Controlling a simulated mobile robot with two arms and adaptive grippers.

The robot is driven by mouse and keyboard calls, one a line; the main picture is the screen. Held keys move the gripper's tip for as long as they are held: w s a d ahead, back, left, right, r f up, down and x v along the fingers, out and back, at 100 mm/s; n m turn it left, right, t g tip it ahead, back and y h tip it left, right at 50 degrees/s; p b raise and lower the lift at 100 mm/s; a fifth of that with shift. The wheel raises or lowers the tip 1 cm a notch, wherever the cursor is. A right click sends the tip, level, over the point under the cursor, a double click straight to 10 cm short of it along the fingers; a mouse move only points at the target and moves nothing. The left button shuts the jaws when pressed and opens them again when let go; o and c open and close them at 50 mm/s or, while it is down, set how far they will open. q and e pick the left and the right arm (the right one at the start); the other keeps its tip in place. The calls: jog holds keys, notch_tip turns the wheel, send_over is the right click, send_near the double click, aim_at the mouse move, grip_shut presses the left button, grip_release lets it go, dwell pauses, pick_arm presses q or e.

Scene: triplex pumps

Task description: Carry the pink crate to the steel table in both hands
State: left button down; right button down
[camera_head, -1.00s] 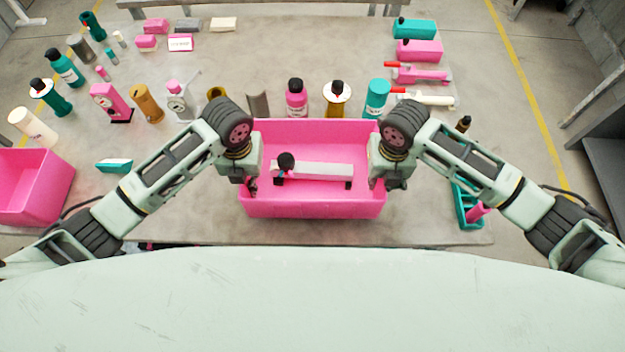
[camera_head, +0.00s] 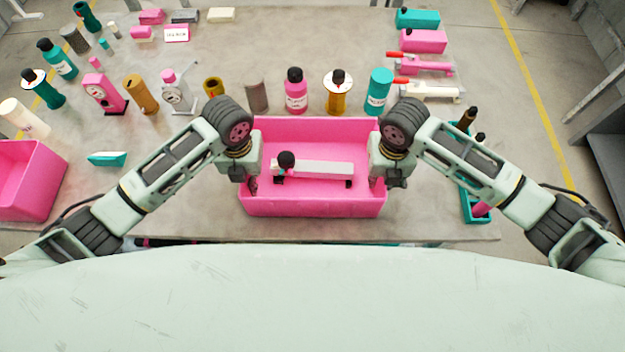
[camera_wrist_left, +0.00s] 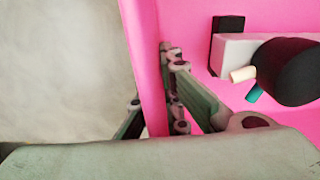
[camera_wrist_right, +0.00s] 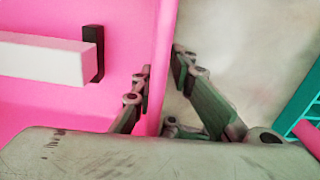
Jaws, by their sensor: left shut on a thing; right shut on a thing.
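The pink crate (camera_head: 312,208) is in front of me over the near edge of a grey table (camera_head: 200,215). I cannot tell whether its base touches the table. A white bar-shaped part (camera_head: 322,168) with a black knob and black feet lies in it. My left gripper (camera_wrist_left: 160,105) is shut on the crate's left wall, one finger inside and one outside. My right gripper (camera_wrist_right: 158,90) is shut on the right wall the same way. In the head view the fingers are mostly hidden by the wrists.
A row of bottles and cylinders, including a pink bottle (camera_head: 295,92) and a teal one (camera_head: 378,94), stands just behind the crate. A teal tray (camera_head: 476,210) is close on the right. Another pink crate (camera_head: 30,180) sits at the left. A dark bench (camera_head: 606,165) stands far right.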

pick_arm(q)
jog(key=shift+d+f+b, duration=0.35)
jog(key=shift+d+b, duration=0.1)
jog(key=shift+d, duration=0.15)
pick_arm(e)
jog(key=shift+s+a+f, duration=0.15)
jog(key=shift+a+f, duration=0.05)
jog(key=shift+f, duration=0.45)
pick_arm(q)
jog(key=c, duration=2.4)
grip_release()
jog(key=shift+f, duration=0.1)
pick_arm(e)
jog(key=c, duration=2.2)
grip_release()
jog(key=shift+f, duration=0.1)
pick_arm(q)
jog(key=o, duration=0.4)
jog(key=shift+a, duration=0.1)
pick_arm(e)
jog(key=o, duration=0.4)
pick_arm(q)
jog(key=shift+o, duration=0.3)
jog(key=shift+s+a, duration=0.1)
jog(key=shift+a, duration=0.05)
pick_arm(e)
jog(key=o, duration=0.5)
jog(key=shift+d, duration=0.1)
jog(key=shift+o, duration=0.4)
